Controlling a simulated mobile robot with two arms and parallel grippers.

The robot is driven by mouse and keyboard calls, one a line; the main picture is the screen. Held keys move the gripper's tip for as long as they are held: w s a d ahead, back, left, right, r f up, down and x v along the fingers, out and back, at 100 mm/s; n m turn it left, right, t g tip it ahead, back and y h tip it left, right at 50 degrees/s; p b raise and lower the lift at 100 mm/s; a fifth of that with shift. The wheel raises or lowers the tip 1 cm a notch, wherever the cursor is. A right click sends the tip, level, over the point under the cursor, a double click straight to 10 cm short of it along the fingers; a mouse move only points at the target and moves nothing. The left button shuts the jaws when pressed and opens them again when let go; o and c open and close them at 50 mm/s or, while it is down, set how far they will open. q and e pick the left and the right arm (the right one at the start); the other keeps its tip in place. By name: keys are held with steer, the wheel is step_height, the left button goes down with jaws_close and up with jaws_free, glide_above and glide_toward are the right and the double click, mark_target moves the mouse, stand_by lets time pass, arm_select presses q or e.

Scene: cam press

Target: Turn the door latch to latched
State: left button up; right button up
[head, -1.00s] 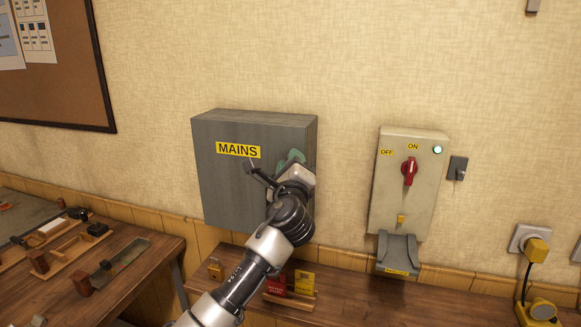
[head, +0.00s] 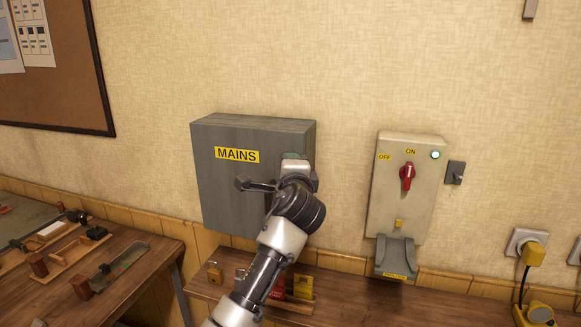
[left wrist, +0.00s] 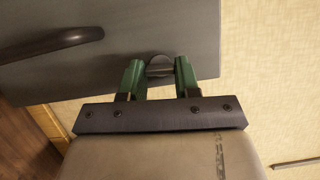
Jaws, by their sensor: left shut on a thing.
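The grey cabinet (head: 225,190), with a yellow MAINS label on its door, hangs on the wall. My left gripper (left wrist: 159,76) is at the door's upper right part; in the head view its wrist and arm cover the latch. In the left wrist view its two green fingers stand on either side of the door latch (left wrist: 160,66), a small rounded dark metal piece, and are shut on it. Most of the latch is hidden between the fingers, so its exact turn is hard to read. A dark bar handle (left wrist: 50,45) stands on the same door. My right gripper is not in view.
A beige switch box (head: 395,210) with a red knob and lit lamp hangs to the right. Below is a wooden bench (head: 350,300) with padlocks and red and yellow tags. Another bench (head: 145,275) with small parts stands at left. The wall between the boxes is clear.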

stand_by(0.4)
arm_select(q)
steer(key=o, duration=0.9)
steer(key=s+b, duration=0.1)
steer(key=s, duration=0.2)
steer(key=s+b, duration=0.1)
steer(key=s, duration=0.3)
steer(key=s+b, duration=0.1)
steer(key=s, duration=0.2)
steer(key=shift+s+d+f, duration=0.2)
steer(key=shift+s+d, duration=0.2)
